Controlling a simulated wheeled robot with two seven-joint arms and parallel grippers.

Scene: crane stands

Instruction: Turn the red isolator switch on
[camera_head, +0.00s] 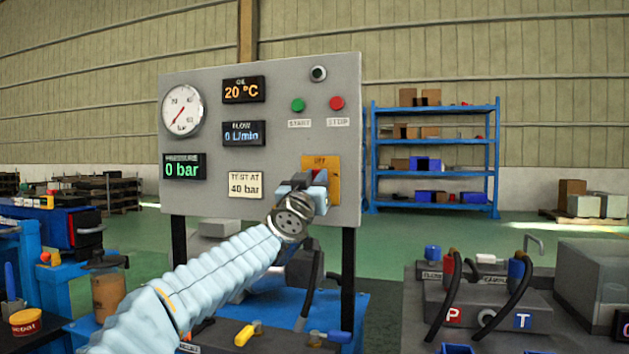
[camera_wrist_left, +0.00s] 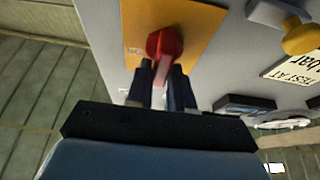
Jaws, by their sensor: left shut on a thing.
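The red isolator switch (camera_wrist_left: 165,43) sits on an orange-yellow plate (camera_wrist_left: 190,20) on the grey control panel. In the head view the plate (camera_head: 333,184) is at the panel's lower right, with a label at its top that appears to read OFF. My left gripper (camera_wrist_left: 162,70) has its two dark fingers closed on the red switch's handle. In the head view my left gripper (camera_head: 312,186) covers most of the switch, so its exact angle is hard to tell there. My right gripper is not in view.
The grey panel (camera_head: 213,105) carries a round gauge (camera_head: 182,111), displays, a green start button (camera_head: 298,105) and a red stop button (camera_head: 337,103). A hose manifold (camera_head: 490,310) stands at the lower right.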

